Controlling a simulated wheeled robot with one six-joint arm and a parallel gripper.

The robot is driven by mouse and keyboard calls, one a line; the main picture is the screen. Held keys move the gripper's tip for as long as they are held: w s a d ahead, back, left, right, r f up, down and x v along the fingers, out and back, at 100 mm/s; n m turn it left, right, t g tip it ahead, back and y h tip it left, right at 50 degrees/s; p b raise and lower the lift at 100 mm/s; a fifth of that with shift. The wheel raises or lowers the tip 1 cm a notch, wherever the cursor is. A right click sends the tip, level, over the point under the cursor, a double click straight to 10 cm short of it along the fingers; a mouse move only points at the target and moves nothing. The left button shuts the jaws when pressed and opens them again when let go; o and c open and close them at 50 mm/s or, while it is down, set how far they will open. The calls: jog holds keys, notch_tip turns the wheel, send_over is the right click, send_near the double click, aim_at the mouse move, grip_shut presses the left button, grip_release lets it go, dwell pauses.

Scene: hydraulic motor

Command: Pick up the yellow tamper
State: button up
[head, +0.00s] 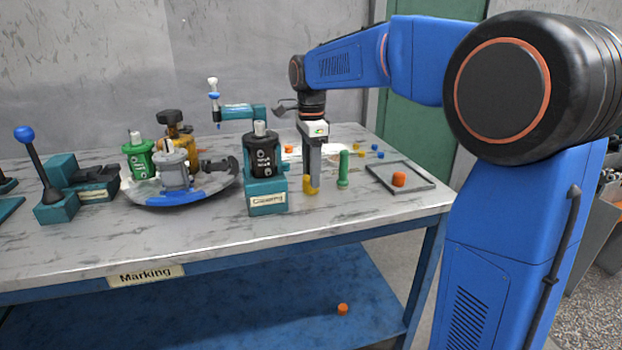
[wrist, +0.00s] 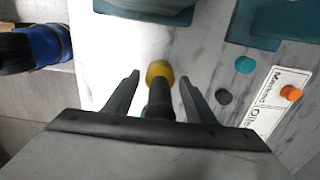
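The yellow tamper (head: 311,186) stands on the marble-topped table, with its yellow foot showing below my gripper (head: 314,172). My gripper points straight down over it, and its fingers hide the tamper's upper part in the head view. In the wrist view the yellow foot (wrist: 158,70) and a dark shaft lie between the two fingers of my gripper (wrist: 161,78). The fingers are apart, with a visible gap on each side of the shaft. A green tamper (head: 343,170) stands just to the right, and a bit of green shows beside the shaft in the wrist view.
A teal fixture holding a black motor (head: 264,158) stands close to the left of my gripper. A grey tray (head: 425,184) with an orange cap (head: 399,179) lies to the right. Small caps lie behind. A curved stand with a grey part (head: 174,172) is farther left.

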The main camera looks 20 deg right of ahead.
jog(key=c, duration=0.8)
jog(key=shift+o, duration=0.2)
notch_tip(320, 180, up, 10)
jog(key=shift+f, duration=0.2)
jog(key=shift+r, duration=0.25)
